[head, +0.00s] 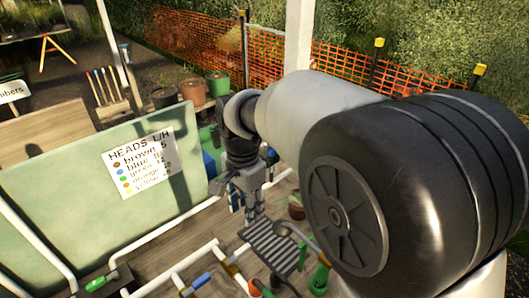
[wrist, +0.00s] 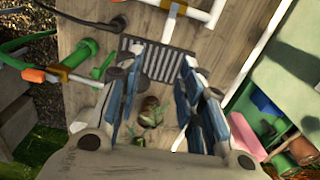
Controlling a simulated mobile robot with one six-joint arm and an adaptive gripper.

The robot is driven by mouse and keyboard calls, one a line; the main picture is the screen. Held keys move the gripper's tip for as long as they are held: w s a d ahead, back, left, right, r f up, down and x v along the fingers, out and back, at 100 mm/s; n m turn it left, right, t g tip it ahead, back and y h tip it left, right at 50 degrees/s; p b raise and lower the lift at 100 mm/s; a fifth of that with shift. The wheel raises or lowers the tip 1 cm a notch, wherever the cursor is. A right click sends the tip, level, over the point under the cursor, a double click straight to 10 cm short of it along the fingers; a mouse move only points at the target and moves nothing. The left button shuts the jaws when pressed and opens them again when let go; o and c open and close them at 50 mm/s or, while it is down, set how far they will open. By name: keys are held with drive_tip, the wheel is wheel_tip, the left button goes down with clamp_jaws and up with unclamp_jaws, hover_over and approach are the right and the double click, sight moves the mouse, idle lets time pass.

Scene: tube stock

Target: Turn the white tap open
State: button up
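White pipes with coloured tap handles run low over the wooden deck. In the head view I see a blue handle (head: 201,280), a green handle (head: 95,284) and a green fitting (head: 318,277). I cannot single out a white tap handle; my arm hides part of the pipework at the right. My gripper (head: 250,212) points down above the deck near a striped grate (head: 272,246). In the wrist view my gripper (wrist: 158,75) has its blue-padded fingers spread apart, with nothing held between them. A green handle (wrist: 102,68) shows to their left.
A pale green board (head: 60,190) with a paper sign (head: 138,160) stands at the left. A small potted plant (wrist: 148,112) sits under the gripper in the wrist view. Orange mesh fence (head: 345,66) and several pots stand behind. Bare deck (head: 180,240) lies left of the grate.

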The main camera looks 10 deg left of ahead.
sight(243, 248)
drive_tip(key=shift+m, duration=0.3)
drive_tip(key=f+b, duration=0.1)
drive_tip(key=f, duration=0.5)
drive_tip(key=a+f+b, duration=0.1)
drive_tip(key=f+b, duration=0.1)
drive_tip(key=f, duration=0.4)
drive_tip(key=a+f+b, duration=0.1)
drive_tip(key=f, duration=0.5)
drive_tip(key=shift+w+f, duration=0.3)
drive_tip(key=shift+w, duration=0.05)
drive_tip(key=shift+c, duration=0.6)
clamp_jaws()
